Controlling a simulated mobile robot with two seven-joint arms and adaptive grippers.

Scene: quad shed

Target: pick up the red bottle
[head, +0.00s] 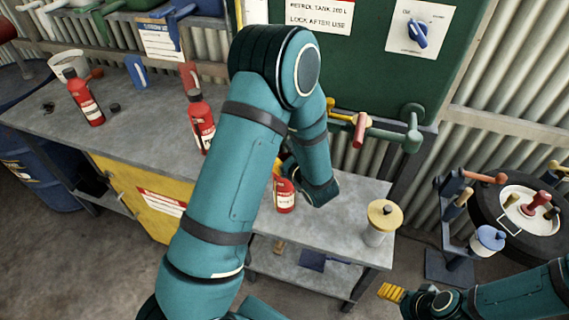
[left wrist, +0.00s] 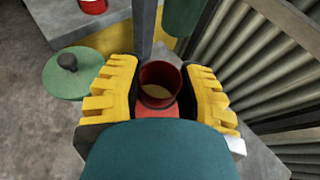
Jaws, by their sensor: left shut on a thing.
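My left gripper (head: 283,168) reaches down over the right part of the workbench, mostly hidden behind my arm. It is shut on a red bottle (head: 284,196) with a white label; I cannot tell whether the bottle touches the bench. In the left wrist view, the yellow fingers of my left gripper (left wrist: 160,92) stand on both sides of the bottle's round red end (left wrist: 161,76). Other red bottles stand on the bench, one at the far left (head: 84,101) and one nearer the middle (head: 201,122). My right gripper (head: 391,292) is low at the right, away from the bench.
A jar with a yellow knobbed lid (head: 383,215) stands near the bench's right end. A green tank cabinet (head: 370,75) with a red-handled tap (head: 360,130) rises behind. A blue drum (head: 40,178) is at the left, and a rack with a round tray (head: 522,208) at the right.

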